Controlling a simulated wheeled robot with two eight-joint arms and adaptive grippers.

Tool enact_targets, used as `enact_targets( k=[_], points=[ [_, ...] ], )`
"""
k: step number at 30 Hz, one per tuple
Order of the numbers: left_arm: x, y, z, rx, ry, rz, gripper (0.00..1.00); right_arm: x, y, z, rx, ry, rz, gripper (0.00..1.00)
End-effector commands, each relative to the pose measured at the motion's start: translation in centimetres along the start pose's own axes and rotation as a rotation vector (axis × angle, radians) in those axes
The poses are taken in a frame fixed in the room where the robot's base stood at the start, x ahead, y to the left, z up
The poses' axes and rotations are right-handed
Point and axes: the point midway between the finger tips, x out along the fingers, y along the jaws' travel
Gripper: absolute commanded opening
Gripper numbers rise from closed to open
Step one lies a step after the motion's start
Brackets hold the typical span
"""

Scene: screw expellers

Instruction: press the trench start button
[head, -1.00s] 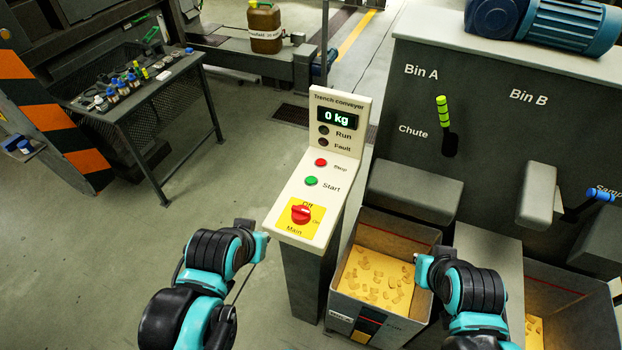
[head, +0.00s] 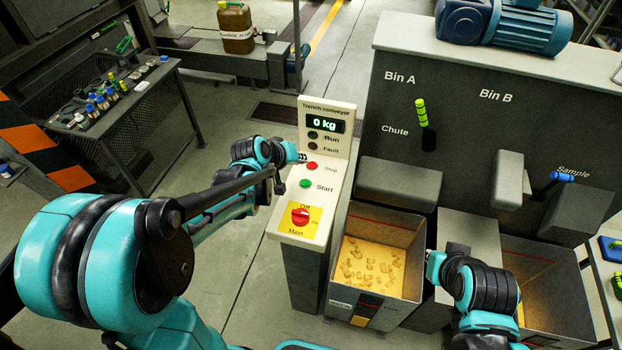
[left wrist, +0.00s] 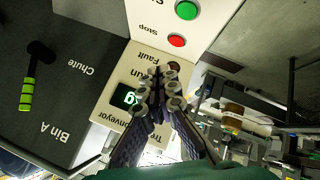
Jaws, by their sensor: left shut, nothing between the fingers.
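The green Start button (head: 305,184) is on the sloped top of the cream Trench conveyor panel (head: 272,228), below the red Stop button (head: 312,166). In the left wrist view the green button (left wrist: 186,10) is at the top edge, with the red one (left wrist: 177,40) below it. My left gripper (head: 302,157) is shut and empty, at the panel's left side by the Stop button and the Fault lamp. Its closed fingers (left wrist: 160,88) show near the Fault lamp in the left wrist view; contact cannot be told. My right gripper (head: 432,265) is over the bins, its fingers unclear.
A red Main switch (head: 300,216) on a yellow plate sits below Start. The display (head: 325,120) reads 0 kg; the Run and Fault lamps look dark. An open bin with yellow pieces (head: 425,240) stands right of the panel. Floor to its left is clear.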

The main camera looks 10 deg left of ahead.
Motion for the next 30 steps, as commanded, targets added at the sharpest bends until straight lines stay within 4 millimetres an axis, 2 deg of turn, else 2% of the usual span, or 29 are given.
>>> enact_targets(
  k=[6, 19, 25, 30],
  points=[
    [1.3, -0.1, -1.0, -0.033, 0.006, 0.019, 0.00, -0.5, 0.0, -0.3, 0.000, 0.000, 0.000, 0.00],
    [1.5, -0.3, -0.9, -0.034, 0.006, 0.019, 0.00, -0.3, 0.0, -0.2, 0.000, 0.000, 0.000, 0.00],
    [2.5, -0.9, -0.2, -0.033, 0.006, 0.019, 0.00, 0.6, 0.0, 0.5, 0.000, 0.000, 0.000, 0.00],
    [4.0, -2.0, 1.0, -0.033, 0.006, 0.019, 0.00, 2.0, 0.0, 1.5, 0.000, 0.000, 0.000, 0.00]
  ],
)
